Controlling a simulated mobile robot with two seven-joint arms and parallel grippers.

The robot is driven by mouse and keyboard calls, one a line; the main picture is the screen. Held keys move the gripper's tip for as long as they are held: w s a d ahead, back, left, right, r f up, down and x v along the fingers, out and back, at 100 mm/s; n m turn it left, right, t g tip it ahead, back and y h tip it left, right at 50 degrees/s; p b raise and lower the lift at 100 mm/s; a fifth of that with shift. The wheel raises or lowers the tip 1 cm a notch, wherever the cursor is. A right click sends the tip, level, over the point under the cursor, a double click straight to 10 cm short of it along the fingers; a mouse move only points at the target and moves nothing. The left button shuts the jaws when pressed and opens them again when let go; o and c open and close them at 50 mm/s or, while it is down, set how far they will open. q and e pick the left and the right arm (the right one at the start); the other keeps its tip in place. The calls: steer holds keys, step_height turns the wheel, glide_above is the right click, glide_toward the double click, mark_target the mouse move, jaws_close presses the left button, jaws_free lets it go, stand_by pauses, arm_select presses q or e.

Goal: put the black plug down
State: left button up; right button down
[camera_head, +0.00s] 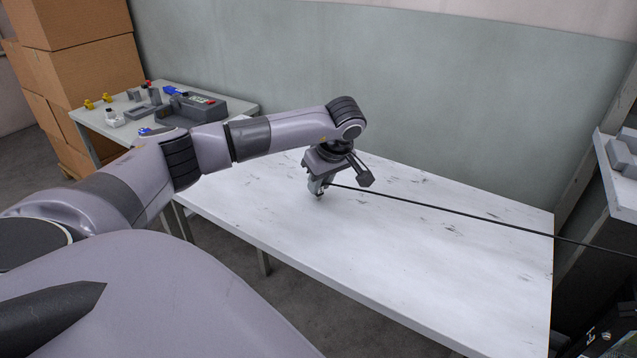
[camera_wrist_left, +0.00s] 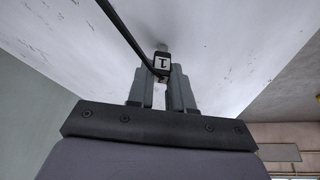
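The black plug (camera_wrist_left: 162,63) has a small white label with a dark mark on its body and a light metal tip. A black cable (camera_wrist_left: 122,27) runs from it. My left gripper (camera_wrist_left: 163,85) is shut on the plug, with its two grey fingers on either side of it. In the head view my left gripper (camera_head: 317,188) points down, low over the white table (camera_head: 400,255). The plug is mostly hidden by the fingers there. I cannot tell whether its tip touches the table. My right gripper is not in view.
The black cable (camera_head: 450,211) stretches right across the table and past its edge. The white tabletop around my left gripper is clear. A back table (camera_head: 240,108) holds a grey housing (camera_head: 190,108) and small parts. Cardboard boxes (camera_head: 85,65) stand left; a shelf (camera_head: 615,175) stands right.

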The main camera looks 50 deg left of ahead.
arm_select(q)
jaws_close()
steer(key=shift+r, duration=0.15)
